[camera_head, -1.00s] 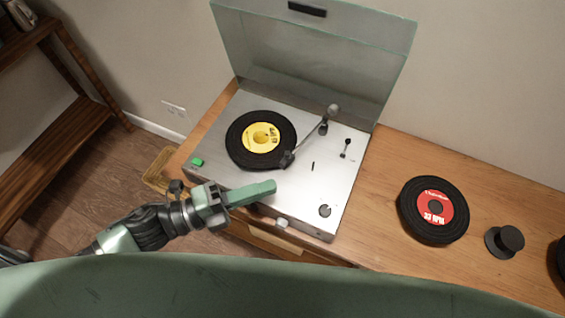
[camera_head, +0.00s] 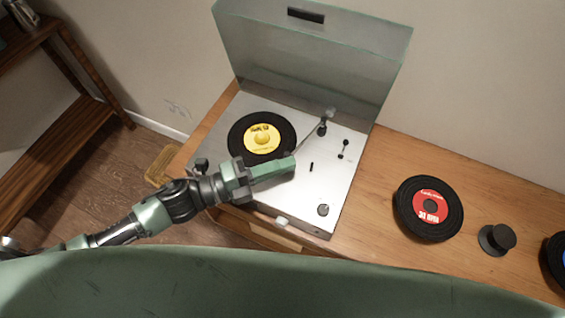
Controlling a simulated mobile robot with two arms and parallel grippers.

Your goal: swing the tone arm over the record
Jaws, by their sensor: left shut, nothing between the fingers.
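The turntable (camera_head: 300,203) stands on the wooden cabinet with its clear lid (camera_head: 310,55) raised. A black record (camera_head: 237,139) with a yellow label (camera_head: 262,138) lies on it. The tone arm (camera_head: 310,138) runs from its pivot right of the record down-left to the record's lower right edge. Its head end is mostly hidden behind my left gripper (camera_head: 293,164), so I cannot tell whether they touch. That gripper is shut and empty, its green fingertips over the deck just below the record. My right gripper is not in view.
A small lever (camera_head: 344,149) and a knob (camera_head: 323,210) are on the deck's right side. A red-label record (camera_head: 429,209), a black knob-like piece (camera_head: 497,239) and another dark disc (camera_head: 556,262) lie on the cabinet to the right. A wooden shelf (camera_head: 60,150) stands at left.

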